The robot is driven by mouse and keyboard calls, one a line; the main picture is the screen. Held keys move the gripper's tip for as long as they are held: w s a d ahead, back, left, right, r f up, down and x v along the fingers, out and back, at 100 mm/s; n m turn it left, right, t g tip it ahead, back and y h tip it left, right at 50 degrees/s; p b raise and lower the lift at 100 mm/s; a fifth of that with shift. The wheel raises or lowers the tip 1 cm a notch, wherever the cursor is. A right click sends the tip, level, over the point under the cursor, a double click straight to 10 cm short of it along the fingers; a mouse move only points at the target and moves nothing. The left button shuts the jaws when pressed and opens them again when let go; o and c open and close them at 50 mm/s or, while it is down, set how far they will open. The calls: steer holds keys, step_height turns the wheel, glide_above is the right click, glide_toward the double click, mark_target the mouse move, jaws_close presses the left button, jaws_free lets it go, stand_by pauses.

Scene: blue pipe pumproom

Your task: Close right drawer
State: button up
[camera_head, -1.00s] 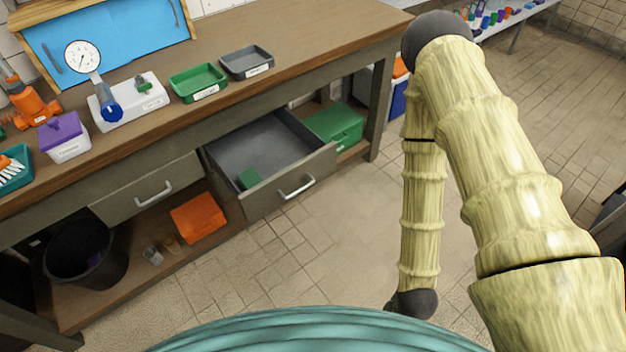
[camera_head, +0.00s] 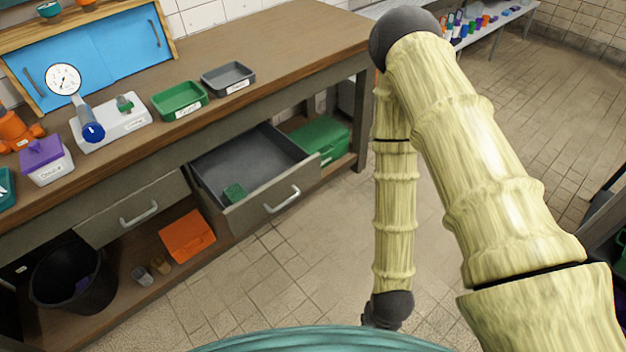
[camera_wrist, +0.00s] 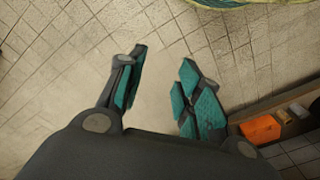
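The right drawer (camera_head: 262,209) under the workbench is pulled open. Its grey inside shows, with a small green block (camera_head: 234,193) lying in it near the front, and a silver bar handle (camera_head: 282,200) on its front panel. The left drawer (camera_head: 133,209) is closed. My gripper (camera_wrist: 158,85) shows in the wrist view with its two teal-padded fingers spread apart and nothing between them, over tiled floor. In the head view my arm hangs to the right of the open drawer, apart from it, and the gripper itself is hardly visible at the arm's lower end.
The workbench top (camera_head: 290,50) holds a green tray (camera_head: 180,101), a grey tray (camera_head: 229,79), a gauge (camera_head: 63,79) and a purple-lidded box (camera_head: 46,160). Below are an orange bin (camera_head: 187,236), a black bucket (camera_head: 72,282) and a green box (camera_head: 322,139). Floor before the drawer is clear.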

steer(key=w+m+b, duration=0.1)
steer(key=w+m, duration=0.1)
steer(key=w, duration=0.1)
steer(key=w+a+m+t, duration=0.1)
steer(key=w+m, duration=0.1)
steer(key=w, duration=0.2)
steer(key=w+m+b, duration=0.1)
steer(key=w+m, duration=0.1)
steer(key=w, duration=0.1)
steer(key=shift+w+a+r+m+y+b, duration=0.15)
steer(key=shift+w+r+m+y+b, duration=0.15)
steer(key=shift+y, duration=0.1)
jaws_close()
steer(key=w+a+r+m+t+y+b, duration=0.1)
steer(key=w+r+m+t+b, duration=0.3)
steer(key=w+m, duration=0.6)
steer(key=w+d+r+m+t+y+b, duration=0.2)
steer(key=w+r+m+y+b, duration=0.15)
steer(key=w+r+m, duration=0.9)
steer(key=w+a+f+n, duration=0.1)
steer(key=w+a, duration=0.2)
steer(key=w, duration=0.3)
steer(key=w+a+f+n+b, duration=0.1)
steer(key=w+a+f, duration=0.1)
steer(key=w+a, duration=0.2)
steer(key=shift+w+f+n+h, duration=0.3)
steer(key=shift+w+n+h, duration=0.05)
steer(key=shift+w, duration=0.6)
